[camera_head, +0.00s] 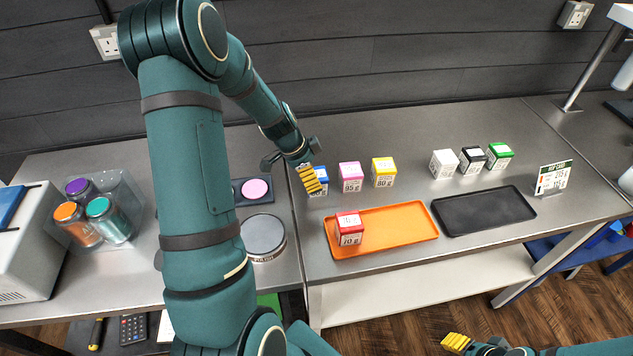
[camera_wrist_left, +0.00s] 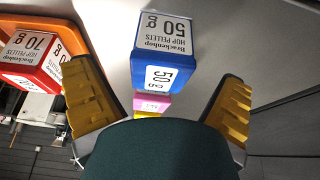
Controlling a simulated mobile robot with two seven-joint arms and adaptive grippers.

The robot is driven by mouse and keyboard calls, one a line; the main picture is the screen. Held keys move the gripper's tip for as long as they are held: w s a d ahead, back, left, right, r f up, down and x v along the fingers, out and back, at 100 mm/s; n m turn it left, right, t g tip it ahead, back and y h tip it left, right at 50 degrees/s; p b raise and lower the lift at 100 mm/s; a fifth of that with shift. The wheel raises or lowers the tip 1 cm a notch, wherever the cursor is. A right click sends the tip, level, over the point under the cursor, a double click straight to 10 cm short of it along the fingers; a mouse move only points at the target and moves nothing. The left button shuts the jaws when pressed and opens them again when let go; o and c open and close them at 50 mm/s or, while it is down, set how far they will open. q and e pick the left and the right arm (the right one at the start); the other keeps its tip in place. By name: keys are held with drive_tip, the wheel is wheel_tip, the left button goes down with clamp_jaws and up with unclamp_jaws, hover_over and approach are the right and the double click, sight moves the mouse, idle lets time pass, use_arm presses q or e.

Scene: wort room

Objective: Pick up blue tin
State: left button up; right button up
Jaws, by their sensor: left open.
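The blue tin (camera_head: 318,176) stands upright on the grey worktop, at the left end of the back row, partly hidden behind my left gripper in the head view. In the left wrist view the blue tin (camera_wrist_left: 160,50) has a white label reading 50 g. My left gripper (camera_head: 310,179) is open, with its yellow fingers right at the tin in the head view. In the left wrist view its fingers (camera_wrist_left: 160,105) are spread on either side below the tin, and nothing is held. My right gripper (camera_head: 458,343) is low at the bottom right, well away from the tins.
A pink tin (camera_head: 351,177) and a yellow tin (camera_head: 384,172) stand right of the blue one. A red tin (camera_head: 349,229) stands on the orange tray (camera_head: 398,236). A black tray (camera_head: 484,211) lies further right. White, black and green tins stand behind it.

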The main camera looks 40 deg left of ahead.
use_arm(q)
drive_tip(key=x, duration=0.4)
drive_tip(key=c, duration=1.3)
drive_tip(key=shift+r, duration=0.1)
